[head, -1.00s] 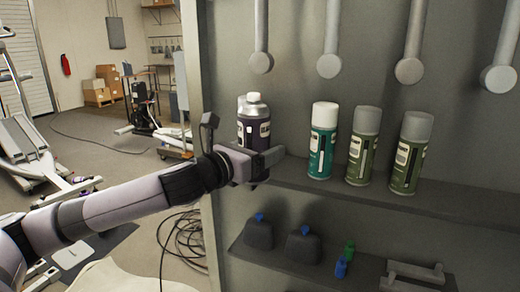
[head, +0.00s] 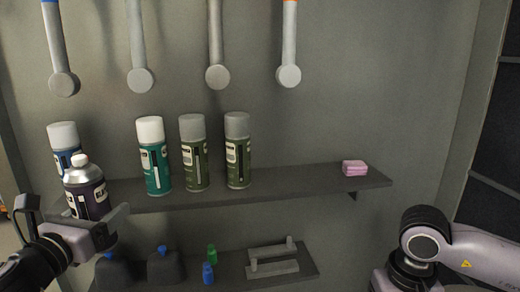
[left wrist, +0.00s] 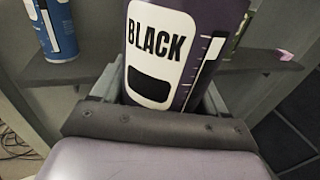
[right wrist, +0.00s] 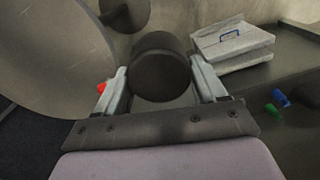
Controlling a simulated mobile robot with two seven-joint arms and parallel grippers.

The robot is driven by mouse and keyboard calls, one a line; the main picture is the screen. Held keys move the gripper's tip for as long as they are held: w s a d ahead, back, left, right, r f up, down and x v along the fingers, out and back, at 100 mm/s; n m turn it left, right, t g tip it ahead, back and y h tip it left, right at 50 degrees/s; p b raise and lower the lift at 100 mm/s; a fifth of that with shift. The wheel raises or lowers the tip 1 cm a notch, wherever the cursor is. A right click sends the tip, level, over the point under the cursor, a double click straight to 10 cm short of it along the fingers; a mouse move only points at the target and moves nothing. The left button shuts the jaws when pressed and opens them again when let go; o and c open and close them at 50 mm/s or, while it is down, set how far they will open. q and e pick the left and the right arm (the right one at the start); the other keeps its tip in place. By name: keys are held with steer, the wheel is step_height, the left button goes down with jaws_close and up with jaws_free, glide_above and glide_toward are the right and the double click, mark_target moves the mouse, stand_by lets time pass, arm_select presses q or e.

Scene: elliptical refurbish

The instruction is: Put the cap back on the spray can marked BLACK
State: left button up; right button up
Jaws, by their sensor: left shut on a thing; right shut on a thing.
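The spray can marked BLACK (head: 88,196) is dark purple, with no cap on its grey top and pale nozzle. My left gripper (left wrist: 165,98) is shut around it; its label BLACK (left wrist: 158,45) faces the left wrist camera. In the head view the can is nearly upright at the left, in front of the shelf. A black round cap (right wrist: 160,68) is between the fingers of my right gripper (right wrist: 160,85), which is shut on it. In the head view only my right arm shows at the lower right; its fingers and the cap are not visible there.
A blue can (head: 62,140) stands behind the held can. A teal can (head: 154,160) and two green cans (head: 194,155) stand on the upper shelf (head: 290,188), with a pink block (head: 354,168) near its right end. Tools hang above. The lower shelf holds bottles (head: 163,268).

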arm_select(q)
steer(key=s+d+f+n+y, duration=0.1)
steer(key=s+d+f, duration=0.9)
steer(key=f, duration=0.3)
steer(key=shift+s+d+f+y, duration=0.15)
steer(key=shift+s+f+y, duration=0.1)
steer(key=shift+s+y, duration=0.15)
steer(key=s+d+m+g+h, duration=0.2)
steer(key=d+m+g+h, duration=0.2)
steer(key=d+m+h, duration=0.3)
steer(key=shift+d+r+m+h, duration=0.4)
steer(key=shift+d+h, duration=1.9)
steer(key=shift+d, duration=2.1)
